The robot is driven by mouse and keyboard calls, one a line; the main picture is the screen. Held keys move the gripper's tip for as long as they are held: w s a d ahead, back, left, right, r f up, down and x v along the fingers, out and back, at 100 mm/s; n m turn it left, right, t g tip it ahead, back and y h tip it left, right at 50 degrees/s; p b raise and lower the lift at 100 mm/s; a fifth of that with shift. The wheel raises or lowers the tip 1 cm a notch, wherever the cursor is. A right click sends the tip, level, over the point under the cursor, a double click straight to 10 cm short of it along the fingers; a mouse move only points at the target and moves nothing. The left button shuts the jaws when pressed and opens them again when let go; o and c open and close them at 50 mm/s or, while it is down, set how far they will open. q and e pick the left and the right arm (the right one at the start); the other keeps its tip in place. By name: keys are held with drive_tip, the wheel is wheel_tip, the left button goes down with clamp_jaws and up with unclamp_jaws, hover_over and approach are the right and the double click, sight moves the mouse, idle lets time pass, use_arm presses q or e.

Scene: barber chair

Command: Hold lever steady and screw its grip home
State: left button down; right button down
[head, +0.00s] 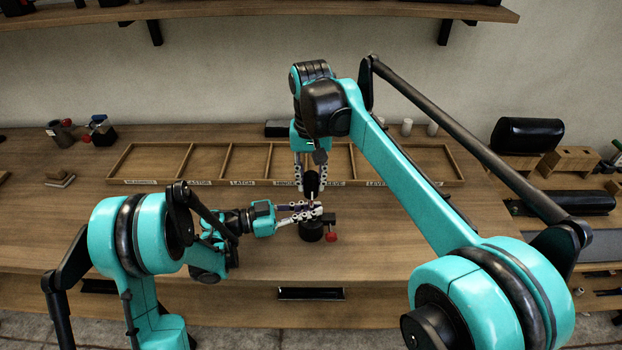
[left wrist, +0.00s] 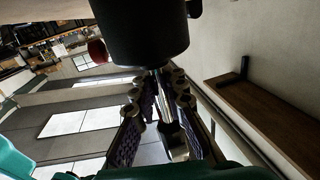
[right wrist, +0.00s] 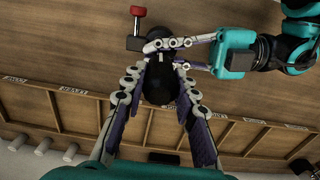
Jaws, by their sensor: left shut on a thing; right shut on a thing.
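My left gripper (head: 314,211) reaches in from the left, low over the bench, and is shut at the lever, whose shaft is mostly hidden by the fingers. In the left wrist view its fingers (left wrist: 160,110) close just beyond a large black cylinder (left wrist: 140,35). My right gripper (head: 311,190) points down from above, directly over the left one. In the right wrist view its fingertips (right wrist: 160,68) are shut around the dark rounded grip (right wrist: 157,88). A black holder (head: 311,231) with a red knob (head: 331,237) stands below both grippers. The thread is hidden.
A shallow wooden tray (head: 120,162) with labelled compartments lies behind the grippers. Small jars (head: 102,131) stand at the back left, and white cylinders (head: 407,127) at the back right. A black roll (head: 527,134) rests farther right.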

sight(311, 173)
drive_tip(key=shift+d+m, duration=0.1)
drive_tip(key=shift+m, duration=0.5)
drive_tip(key=c, duration=1.2)
unclamp_jaws()
drive_tip(key=shift+o, duration=0.2)
wheel_tip(311, 173, up, 12)
use_arm(q)
drive_tip(key=c, duration=1.5)
unclamp_jaws()
